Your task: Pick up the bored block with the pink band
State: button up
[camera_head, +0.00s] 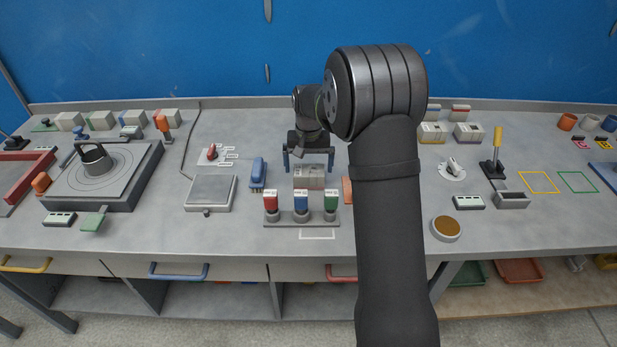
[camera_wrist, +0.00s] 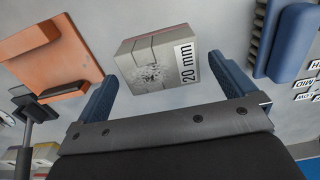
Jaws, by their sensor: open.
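A grey block (camera_head: 309,179) stands on the bench behind the stamp rack. In the wrist view the block (camera_wrist: 150,66) shows a rough, pitted patch on its face and a white "20 mm" label. My gripper (camera_head: 309,161) is open above this block, with one blue finger on each side. In the wrist view the gripper (camera_wrist: 163,72) has its fingers apart, with the block between and just beyond the tips. Nothing is held.
A rack (camera_head: 302,217) with red, blue and green stamps stands in front. A blue brush-like tool (camera_head: 258,174) is left, and an orange piece (camera_wrist: 62,62) lies close on the other side. Labelled blocks (camera_head: 468,133) stand at the back right. My arm hides part of the bench.

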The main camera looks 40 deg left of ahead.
aim_at(309, 171)
notch_tip(309, 171, down, 4)
jog(key=shift+f, duration=0.2)
jog(key=c, duration=1.1)
jog(key=shift+r, duration=0.1)
